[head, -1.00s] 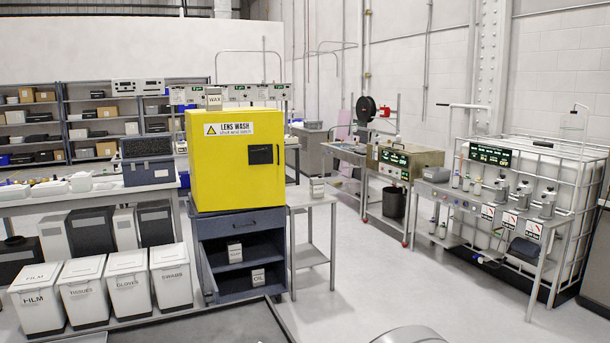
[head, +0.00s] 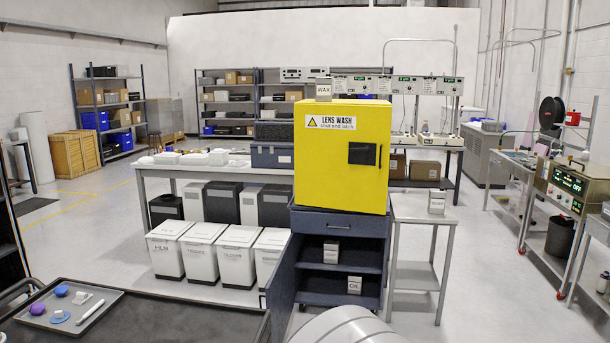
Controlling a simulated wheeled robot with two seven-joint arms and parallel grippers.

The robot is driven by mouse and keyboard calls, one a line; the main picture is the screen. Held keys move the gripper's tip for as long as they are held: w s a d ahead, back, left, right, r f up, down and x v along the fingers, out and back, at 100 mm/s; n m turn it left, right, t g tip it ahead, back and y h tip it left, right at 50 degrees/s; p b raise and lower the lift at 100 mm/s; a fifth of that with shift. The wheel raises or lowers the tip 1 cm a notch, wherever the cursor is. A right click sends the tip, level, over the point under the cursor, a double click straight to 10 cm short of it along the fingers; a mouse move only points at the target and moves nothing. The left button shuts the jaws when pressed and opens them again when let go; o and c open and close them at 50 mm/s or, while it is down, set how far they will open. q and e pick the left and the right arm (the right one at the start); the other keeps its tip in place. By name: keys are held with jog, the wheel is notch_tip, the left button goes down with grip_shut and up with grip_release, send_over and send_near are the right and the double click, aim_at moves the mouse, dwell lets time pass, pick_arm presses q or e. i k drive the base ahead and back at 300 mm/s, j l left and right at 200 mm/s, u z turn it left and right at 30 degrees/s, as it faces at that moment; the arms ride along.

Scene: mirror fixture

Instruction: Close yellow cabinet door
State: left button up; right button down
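The yellow cabinet (head: 335,185) stands on top of a dark blue stand, with a "LENS WASH" label and a black latch plate (head: 362,154) on its front. Its yellow door looks flush with the body; I see no gap or interior, but cannot tell whether it is fully shut. Neither of my grippers is in view. A pale rounded part, probably of my own arm, shows at the bottom centre, below the stand.
The dark blue stand (head: 339,224) has open shelves and a dark panel (head: 284,273) sticking out at its left. A small metal table (head: 418,212) stands right of it. White bins stand at left. A grey tray (head: 28,320) lies at lower left.

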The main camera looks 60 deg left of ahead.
aim_at(328, 174)
jog(key=i+j+u, duration=0.4)
jog(key=i+u, duration=0.4)
jog(key=i, duration=0.25)
jog(key=i+l+u, duration=0.1)
jog(key=i+u, duration=0.3)
jog(key=i, duration=0.15)
jog(key=i+l+u, duration=0.2)
jog(key=i+u, duration=0.2)
jog(key=i, duration=0.15)
jog(key=i+j+u, duration=0.2)
jog(key=i+u, duration=0.3)
jog(key=i+l+u, duration=0.1)
jog(key=i+u, duration=0.35)
jog(key=i, duration=0.25)
jog(key=i+l+u, duration=0.25)
jog(key=i+u, duration=0.25)
jog(key=i+z, duration=0.2)
jog(key=z, duration=0.2)
jog(key=i+j+z, duration=0.15)
jog(key=z, duration=0.2)
jog(key=i+j+z, duration=0.15)
jog(key=z, duration=0.25)
jog(key=i+j+z, duration=0.1)
jog(key=z, duration=0.3)
jog(key=j, duration=0.1)
